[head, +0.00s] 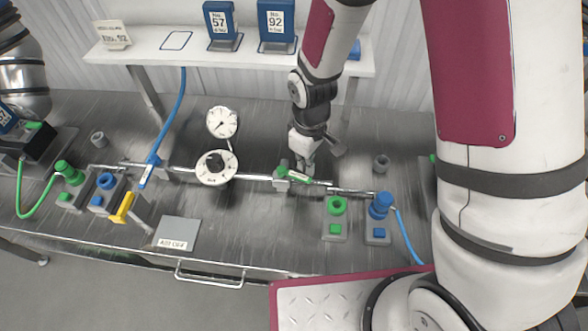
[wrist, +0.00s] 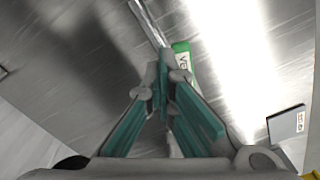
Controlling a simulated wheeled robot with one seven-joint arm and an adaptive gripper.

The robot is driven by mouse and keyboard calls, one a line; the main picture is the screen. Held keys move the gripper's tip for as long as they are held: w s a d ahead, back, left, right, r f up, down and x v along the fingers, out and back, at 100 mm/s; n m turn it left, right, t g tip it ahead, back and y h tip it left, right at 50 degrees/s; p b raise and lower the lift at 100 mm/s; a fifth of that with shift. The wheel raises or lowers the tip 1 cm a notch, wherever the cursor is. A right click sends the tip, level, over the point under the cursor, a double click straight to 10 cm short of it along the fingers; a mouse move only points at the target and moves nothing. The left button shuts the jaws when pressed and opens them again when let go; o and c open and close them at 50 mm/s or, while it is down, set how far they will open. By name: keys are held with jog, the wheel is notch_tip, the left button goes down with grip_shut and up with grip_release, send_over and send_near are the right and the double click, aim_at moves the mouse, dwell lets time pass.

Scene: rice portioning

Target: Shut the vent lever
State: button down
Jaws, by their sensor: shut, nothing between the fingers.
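The vent lever is the green and white handle (head: 292,175) on the metal pipe right of centre on the bench. In the wrist view its label, starting "VE" (wrist: 184,61), shows just beyond and right of my fingertips. My gripper (head: 306,168) is shut and empty, pointing down beside the lever. In the wrist view the closed fingertips (wrist: 165,72) overlap part of the lever; I cannot tell whether they touch it. The lever seems to lie roughly along the pipe, slanting a little. Its valve body is partly hidden behind the fingers.
Left along the pipe are a regulator dial (head: 216,167), a round gauge (head: 222,122) and a blue lever (head: 149,171). A yellow lever (head: 122,207) stands at the front left. Green (head: 337,205) and blue (head: 380,205) fittings stand right. A shelf (head: 255,61) runs behind.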

jog(key=shift+s+f, duration=0.1)
jog(key=shift+s, duration=0.8)
jog(key=shift+w+a, duration=0.1)
jog(key=shift+p, duration=0.3)
jog(key=shift+s+a+p, duration=0.2)
jog(key=shift+s+a, duration=0.1)
jog(key=shift+s, duration=0.2)
jog(key=shift+s+a+p, duration=0.2)
jog(key=shift+s+a, duration=0.1)
jog(key=shift+s, duration=0.2)
